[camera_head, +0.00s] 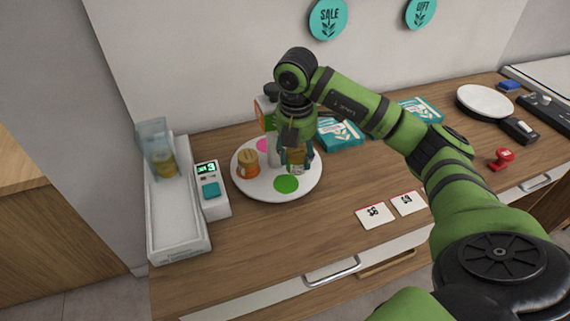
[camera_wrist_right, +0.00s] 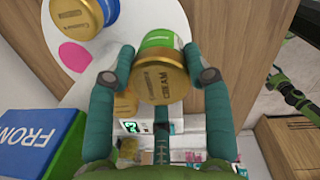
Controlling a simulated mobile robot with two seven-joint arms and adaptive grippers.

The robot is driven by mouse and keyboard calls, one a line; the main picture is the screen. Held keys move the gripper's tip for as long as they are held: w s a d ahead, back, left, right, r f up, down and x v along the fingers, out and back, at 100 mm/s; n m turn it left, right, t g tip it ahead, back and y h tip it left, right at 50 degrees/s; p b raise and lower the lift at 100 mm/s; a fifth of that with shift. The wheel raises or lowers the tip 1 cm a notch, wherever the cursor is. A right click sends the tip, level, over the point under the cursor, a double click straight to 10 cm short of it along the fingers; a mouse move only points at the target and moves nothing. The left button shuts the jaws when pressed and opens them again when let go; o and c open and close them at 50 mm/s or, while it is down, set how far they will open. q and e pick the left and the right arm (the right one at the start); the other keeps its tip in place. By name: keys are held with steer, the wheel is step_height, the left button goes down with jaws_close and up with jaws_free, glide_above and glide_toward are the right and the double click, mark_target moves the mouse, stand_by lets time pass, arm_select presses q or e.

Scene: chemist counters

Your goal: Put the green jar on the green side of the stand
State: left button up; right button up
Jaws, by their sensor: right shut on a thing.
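The green jar (camera_wrist_right: 158,40) has a gold lid marked CREAM and a green label. My right gripper (camera_wrist_right: 159,66) is shut on it, with one finger on each side. In the head view the right gripper (camera_head: 296,160) is over the right part of the round white stand (camera_head: 252,190) and partly hides the jar. I cannot tell whether the jar touches the stand. The green spot (camera_head: 286,184) is bare, at the stand's front, just below the gripper. A pink spot (camera_head: 263,145) is at the back. An orange jar (camera_head: 247,164) stands at the left. My left gripper is out of view.
A white tray (camera_head: 180,238) with a clear container (camera_head: 155,150) and a small device with a green display (camera_head: 207,169) are left of the stand. Teal boxes (camera_head: 341,134) lie behind. Two price cards (camera_head: 375,215) lie front right. Bare counter lies between the stand and cards.

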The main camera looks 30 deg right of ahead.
steer(key=shift+w+a+f, duration=0.3)
steer(key=shift+a, duration=0.25)
steer(key=shift+w+a+f, duration=0.25)
steer(key=shift+w+a, duration=0.05)
steer(key=shift+a, duration=0.2)
steer(key=shift+a+f+p, duration=0.1)
steer(key=shift+f+p, duration=0.15)
steer(key=shift+p, duration=0.05)
step_height(320, 180, down, 3)
steer(key=shift+f+p, duration=0.15)
steer(key=shift+p, duration=0.5)
steer(key=shift+f, duration=0.25)
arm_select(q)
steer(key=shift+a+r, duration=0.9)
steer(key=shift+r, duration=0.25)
arm_select(e)
steer(key=shift+f, duration=0.2)
steer(key=o, duration=0.9)
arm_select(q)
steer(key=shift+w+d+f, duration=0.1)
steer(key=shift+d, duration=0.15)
